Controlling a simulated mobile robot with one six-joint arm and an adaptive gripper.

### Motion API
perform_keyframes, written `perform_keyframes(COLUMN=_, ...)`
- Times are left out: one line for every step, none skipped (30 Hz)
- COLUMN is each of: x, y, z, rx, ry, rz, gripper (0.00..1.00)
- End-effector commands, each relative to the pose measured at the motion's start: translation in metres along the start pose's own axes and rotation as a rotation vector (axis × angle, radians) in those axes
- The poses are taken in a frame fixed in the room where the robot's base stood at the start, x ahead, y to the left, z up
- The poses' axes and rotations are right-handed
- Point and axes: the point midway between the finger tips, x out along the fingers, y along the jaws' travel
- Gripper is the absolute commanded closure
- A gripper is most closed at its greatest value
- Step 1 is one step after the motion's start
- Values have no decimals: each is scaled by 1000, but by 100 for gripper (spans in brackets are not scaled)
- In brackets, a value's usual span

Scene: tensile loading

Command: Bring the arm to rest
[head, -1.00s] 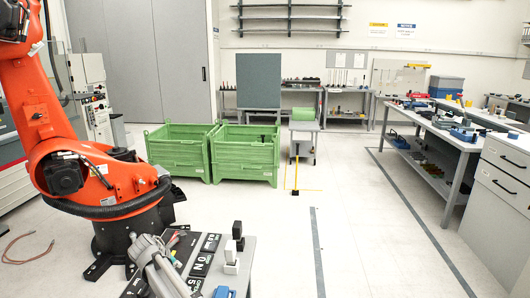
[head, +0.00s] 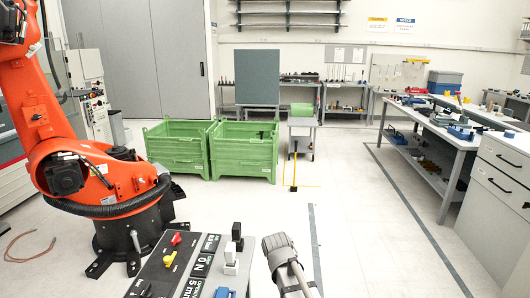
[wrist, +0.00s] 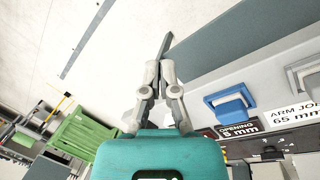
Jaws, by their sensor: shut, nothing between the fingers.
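My gripper (wrist: 163,48) shows in the wrist view, with grey fingers brought together and nothing between them. Its teal body fills the bottom of that view. The fingers are over pale floor and beside the edge of a grey bench surface with labels. In the head view, a grey part of my arm (head: 283,262) is at the bottom centre, just right of the labelled bench. The fingertips cannot be made out in the head view.
The labelled bench (head: 200,268) holds red, yellow and black levers and black and white blocks (head: 232,258). An orange robot arm (head: 90,170) stands left. Green crates (head: 178,150) are behind. Floor at centre right is clear.

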Motion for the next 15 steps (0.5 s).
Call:
perform_keyframes(x=-3, y=3, z=22, rx=78, ry=-3, rz=-20, gripper=100)
perform_keyframes(x=-4, y=5, z=32, rx=127, ry=-5, rz=-34, gripper=100)
perform_keyframes(x=-4, y=7, z=45, rx=189, ry=-9, rz=-51, gripper=100)
perform_keyframes(x=-5, y=8, z=54, rx=237, ry=-11, rz=-64, gripper=100)
perform_keyframes(x=-5, y=9, z=63, rx=285, ry=-14, rz=-76, gripper=100)
perform_keyframes(x=-6, y=10, z=75, rx=348, ry=-17, rz=-94, gripper=100)
perform_keyframes(x=-7, y=11, z=84, rx=395, ry=-20, rz=-106, gripper=100)
perform_keyframes(x=-8, y=12, z=92, rx=439, ry=-24, rz=-117, gripper=100)
perform_keyframes(x=-9, y=12, z=103, rx=496, ry=-28, rz=-133, gripper=100)
perform_keyframes(x=-10, y=12, z=110, rx=535, ry=-32, rz=-143, gripper=100)
perform_keyframes(x=-10, y=12, z=116, rx=572, ry=-35, rz=-153, gripper=100)
perform_keyframes(x=-11, y=12, z=124, rx=617, ry=-38, rz=-166, gripper=100)
perform_keyframes(x=-12, y=12, z=129, rx=646, ry=-41, rz=-173, gripper=100)
perform_keyframes(x=-12, y=12, z=133, rx=673, ry=-43, rz=-180, gripper=100)
perform_keyframes(x=-12, y=12, z=138, rx=704, ry=-46, rz=-188, gripper=100)
